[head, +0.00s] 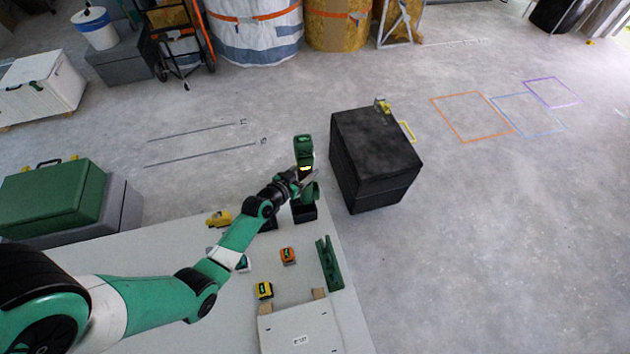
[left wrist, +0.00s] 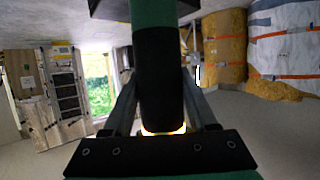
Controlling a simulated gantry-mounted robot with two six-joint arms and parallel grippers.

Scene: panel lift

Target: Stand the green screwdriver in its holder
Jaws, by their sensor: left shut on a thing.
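The green screwdriver (head: 304,148) is upright at the far right corner of the pale table, with a glowing yellow band below its green top. My left gripper (head: 305,179) is shut on it around the middle. In the left wrist view the screwdriver's dark grip (left wrist: 160,75) passes between the two fingers, with green above and the glowing ring near the palm. A small black holder (head: 304,213) is directly under the screwdriver's green lower part in the head view. The gripper and tool partly cover it, and I cannot tell how deep the tool sits.
A green level (head: 329,263), an orange tape measure (head: 288,256), a yellow tape measure (head: 264,290) and a white panel (head: 300,328) lie on the table. A large black box (head: 375,160) stands on the floor just right of the table.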

